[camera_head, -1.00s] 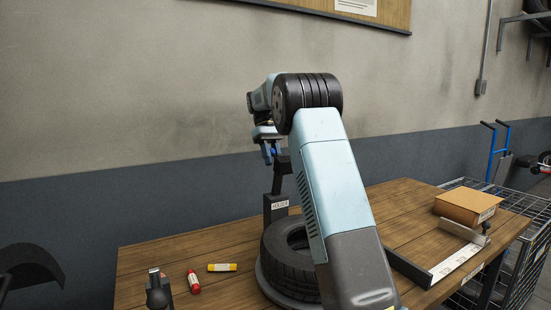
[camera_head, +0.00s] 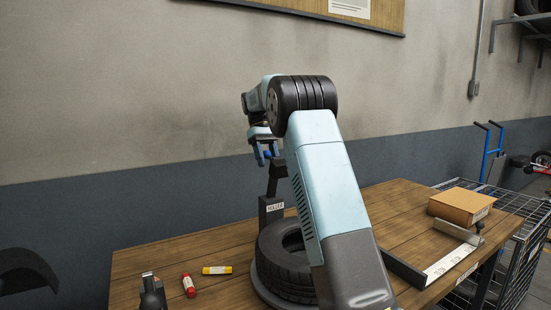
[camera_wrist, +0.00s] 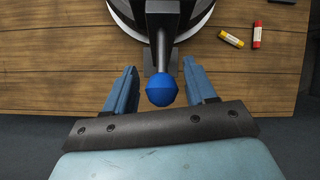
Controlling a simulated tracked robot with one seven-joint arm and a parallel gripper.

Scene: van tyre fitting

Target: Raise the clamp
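The clamp is a dark post (camera_head: 270,212) with a label, at the back of the table beside the tyre (camera_head: 285,265). Its dark lever (camera_head: 277,178) rises from the post to my gripper (camera_head: 264,158). In the wrist view the lever ends in a blue ball knob (camera_wrist: 161,91). My gripper (camera_wrist: 159,64) is open, one finger on each side of the knob and the bar behind it. Gaps show between the knob and both fingers. The tyre lies flat on a round base, partly hidden by my arm.
A red tube (camera_head: 189,285) and a yellow tube (camera_head: 217,270) lie left of the tyre on the wooden table (camera_head: 150,262). A cardboard box (camera_head: 462,206) and a metal angle frame (camera_head: 410,273) are at the right. A wire cage (camera_head: 520,240) stands beyond the table.

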